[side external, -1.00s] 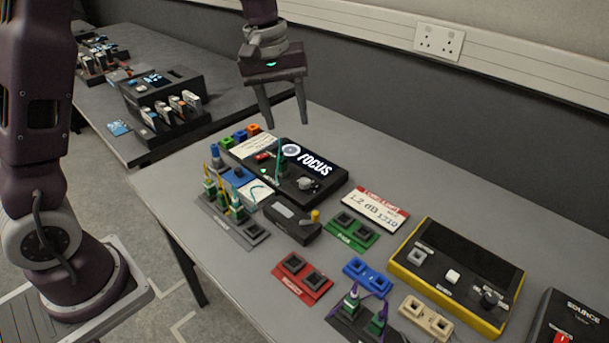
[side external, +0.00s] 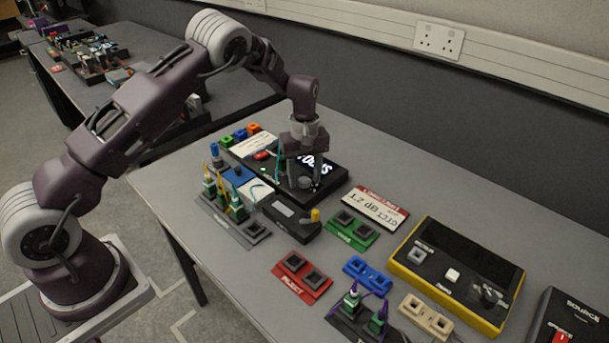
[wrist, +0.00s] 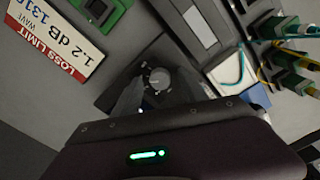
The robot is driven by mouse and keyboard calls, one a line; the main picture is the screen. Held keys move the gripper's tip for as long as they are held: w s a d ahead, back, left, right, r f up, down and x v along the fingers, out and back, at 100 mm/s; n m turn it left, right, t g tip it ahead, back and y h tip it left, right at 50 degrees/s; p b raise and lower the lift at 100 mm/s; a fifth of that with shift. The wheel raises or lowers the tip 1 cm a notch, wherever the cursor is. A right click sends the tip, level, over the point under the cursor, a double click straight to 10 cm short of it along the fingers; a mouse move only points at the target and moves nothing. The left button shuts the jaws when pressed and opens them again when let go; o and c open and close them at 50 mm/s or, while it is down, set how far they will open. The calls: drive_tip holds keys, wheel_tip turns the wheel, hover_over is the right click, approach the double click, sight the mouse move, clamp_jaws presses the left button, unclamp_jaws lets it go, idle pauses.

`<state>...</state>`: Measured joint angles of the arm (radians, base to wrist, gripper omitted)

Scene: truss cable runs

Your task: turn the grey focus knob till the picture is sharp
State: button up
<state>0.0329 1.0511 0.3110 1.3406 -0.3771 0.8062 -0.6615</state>
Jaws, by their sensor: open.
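The focus unit (side external: 335,172) is a black box on the table with a lit screen. The white word FOCUS on it is partly hidden by my gripper, and I cannot judge its sharpness. In the wrist view the grey focus knob (wrist: 157,78) is a round dial with a white mark, on the dark box top. My gripper (side external: 304,184) points down over the knob, with its open fingers on either side. In the wrist view my gripper (wrist: 156,92) straddles the knob; I cannot tell whether either finger touches it.
A white loss limit card (side external: 376,207) and a green two-socket block (side external: 353,229) lie to the right. A dark handheld unit (side external: 290,217) with a yellow tip sits in front. Green connectors with yellow cables (side external: 228,203) stand at left. The yellow-framed unit (side external: 455,278) is farther right.

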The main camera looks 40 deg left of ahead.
sight(305, 179)
clamp_jaws()
drive_tip(key=m, duration=0.4)
drive_tip(key=shift+m, duration=1.9)
unclamp_jaws()
wheel_tip(305, 179, up, 7)
drive_tip(key=shift+r, duration=0.1)
